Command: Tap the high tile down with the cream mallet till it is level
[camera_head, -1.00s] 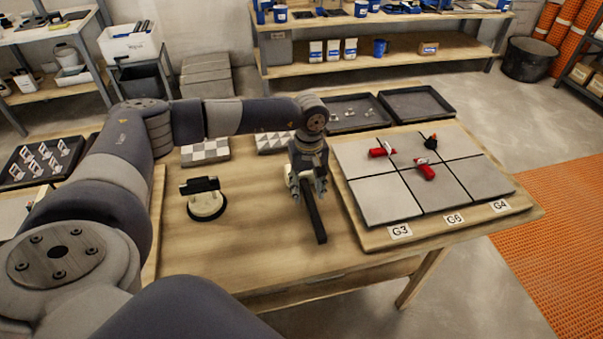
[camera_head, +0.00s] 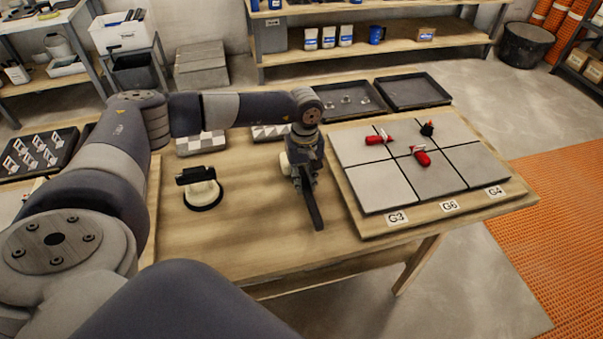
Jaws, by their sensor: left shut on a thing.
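My left gripper (camera_head: 306,180) hangs over the table, left of the tile board, and is shut on the mallet. The mallet's black handle (camera_head: 313,208) points toward the table's front edge. Part of its cream head (camera_head: 285,164) shows beside the gripper; the rest is hidden. Grey tiles (camera_head: 437,183) lie in a grid on a wooden board (camera_head: 368,229), with labels G3 (camera_head: 397,218), G6 (camera_head: 450,205) and G4 (camera_head: 495,191) along the front. I cannot tell from here which tile stands high. My right gripper is not in view.
Two red-handled tools (camera_head: 421,156) (camera_head: 378,139) and a small black-and-orange item (camera_head: 427,129) lie on the tiles. A cream-and-black suction lifter (camera_head: 203,191) stands left of my gripper. Dark trays (camera_head: 413,92) and checkered samples (camera_head: 200,143) sit behind. The front middle of the table is clear.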

